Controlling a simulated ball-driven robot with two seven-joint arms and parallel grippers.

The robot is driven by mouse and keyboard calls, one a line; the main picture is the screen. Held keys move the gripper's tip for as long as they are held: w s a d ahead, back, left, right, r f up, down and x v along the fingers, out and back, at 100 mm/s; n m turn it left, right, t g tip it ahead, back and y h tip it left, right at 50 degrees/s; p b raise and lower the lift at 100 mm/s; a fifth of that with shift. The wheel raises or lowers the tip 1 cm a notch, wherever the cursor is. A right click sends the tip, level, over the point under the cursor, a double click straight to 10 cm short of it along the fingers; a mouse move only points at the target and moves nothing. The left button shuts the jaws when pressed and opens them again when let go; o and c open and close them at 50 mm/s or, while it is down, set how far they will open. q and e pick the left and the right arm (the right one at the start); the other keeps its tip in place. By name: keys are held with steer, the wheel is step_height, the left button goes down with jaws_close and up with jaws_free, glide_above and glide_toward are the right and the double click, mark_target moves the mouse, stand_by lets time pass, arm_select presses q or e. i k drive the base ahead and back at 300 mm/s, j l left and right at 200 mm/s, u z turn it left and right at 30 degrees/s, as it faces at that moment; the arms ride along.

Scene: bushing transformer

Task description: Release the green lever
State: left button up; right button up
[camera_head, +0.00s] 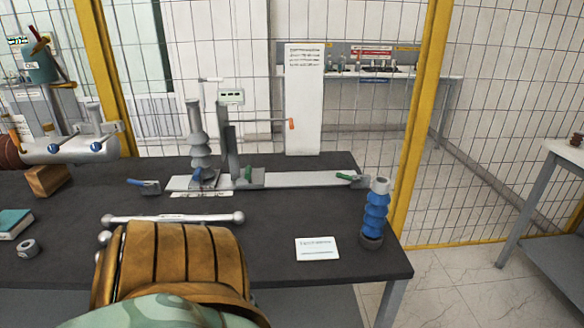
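A small green lever (248,172) stands at the foot of the dark grey upright (229,145) on the pale rail fixture (298,180). A second green lever (345,176) lies at the rail's right end, by a grey clamp. I cannot tell which of the two the task means. A blue lever (150,183) sits at the rail's left end and another blue lever (208,173) is at the base of the grey ribbed bushing (198,143). Neither of my grippers is in view, so nothing is seen touching a lever.
The fixture stands on a dark table (275,262). A blue ribbed bushing (375,215) stands at its right edge, near a white card (317,248). A wooden block (47,181), a teal book (14,223) and a tape roll (28,248) lie left. A yellow-framed mesh fence (421,110) rises behind.

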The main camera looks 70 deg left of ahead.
mark_target(358, 181)
steer(key=u, duration=1.75)
steer(key=i+l+z, duration=0.3)
steer(key=l+z, duration=0.15)
steer(key=l, duration=0.15)
steer(key=i+l+z, duration=0.35)
steer(key=l+z, duration=0.15)
steer(key=i+l+z, duration=0.45)
steer(key=i+l+u, duration=0.15)
steer(key=i, duration=0.3)
steer(key=i+l+u, duration=0.1)
steer(key=i, duration=0.4)
steer(key=i+u, duration=0.25)
steer(key=u, duration=0.15)
steer(key=i+u, duration=0.25)
steer(key=u, duration=0.15)
steer(key=i+u, duration=0.2)
steer(key=u, duration=0.25)
steer(key=i+l+u, duration=0.2)
steer(key=u, duration=0.2)
steer(key=i+l+u, duration=0.2)
steer(key=u, duration=0.25)
steer(key=i+l+u, duration=0.6)
steer(key=u, duration=0.3)
steer(key=i+l+u, duration=0.15)
steer(key=l+u, duration=0.55)
steer(key=l, duration=0.65)
